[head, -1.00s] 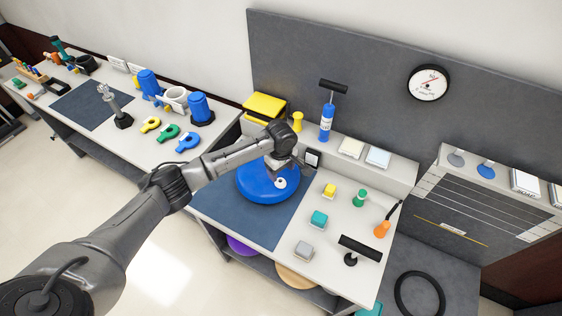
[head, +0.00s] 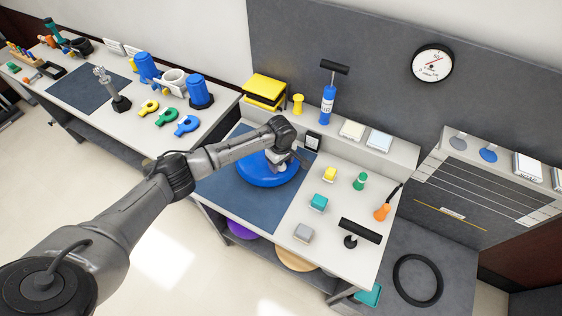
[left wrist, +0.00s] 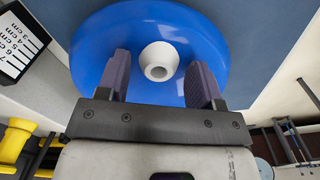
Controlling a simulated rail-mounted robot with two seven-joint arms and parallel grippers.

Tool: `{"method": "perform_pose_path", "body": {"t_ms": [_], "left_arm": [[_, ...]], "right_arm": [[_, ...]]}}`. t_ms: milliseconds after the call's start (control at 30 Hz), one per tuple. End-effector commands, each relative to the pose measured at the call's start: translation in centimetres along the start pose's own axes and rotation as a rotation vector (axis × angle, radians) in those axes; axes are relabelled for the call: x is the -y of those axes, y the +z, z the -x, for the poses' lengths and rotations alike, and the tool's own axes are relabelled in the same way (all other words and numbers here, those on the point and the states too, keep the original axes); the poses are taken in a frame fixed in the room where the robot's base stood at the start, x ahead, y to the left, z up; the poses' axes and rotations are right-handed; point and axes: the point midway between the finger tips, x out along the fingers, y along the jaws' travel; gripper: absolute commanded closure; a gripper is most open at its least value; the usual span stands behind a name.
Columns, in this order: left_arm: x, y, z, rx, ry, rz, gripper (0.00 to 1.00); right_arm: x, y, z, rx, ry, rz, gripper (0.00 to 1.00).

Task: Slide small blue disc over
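A round blue disc (head: 262,178) lies flat on the dark mat (head: 240,203) of the main bench. In the left wrist view the disc (left wrist: 105,40) has a hollow white hub (left wrist: 158,62) at its middle. My left gripper (head: 281,166) is over the disc and hides the hub in the head view. In the left wrist view its two fingers (left wrist: 160,72) are apart, one on each side of the hub, with gaps between them and it. Whether the fingertips touch the disc, I cannot tell. My right gripper is not in view.
A small black block with a cm scale (left wrist: 20,45) stands close to the disc. A blue pump (head: 327,98) and yellow box (head: 265,90) stand behind. The mat's front is clear.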

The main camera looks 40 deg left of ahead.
Motion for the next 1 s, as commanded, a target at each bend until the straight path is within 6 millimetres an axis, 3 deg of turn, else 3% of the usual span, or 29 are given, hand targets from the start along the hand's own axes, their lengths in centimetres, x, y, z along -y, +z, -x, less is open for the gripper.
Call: {"method": "perform_pose_path", "body": {"t_ms": [67,600,1000], "left_arm": [[0.0,0.01,0.01,0.0,0.0,0.0,0.47],[-0.01,0.01,0.03,0.0,0.0,0.0,0.99],[0.06,0.39,0.25,0.0,-0.001,-0.001,1.0]], "right_arm": [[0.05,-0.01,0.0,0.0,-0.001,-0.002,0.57],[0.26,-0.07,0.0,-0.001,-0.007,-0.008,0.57],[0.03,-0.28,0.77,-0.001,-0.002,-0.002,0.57]]}}
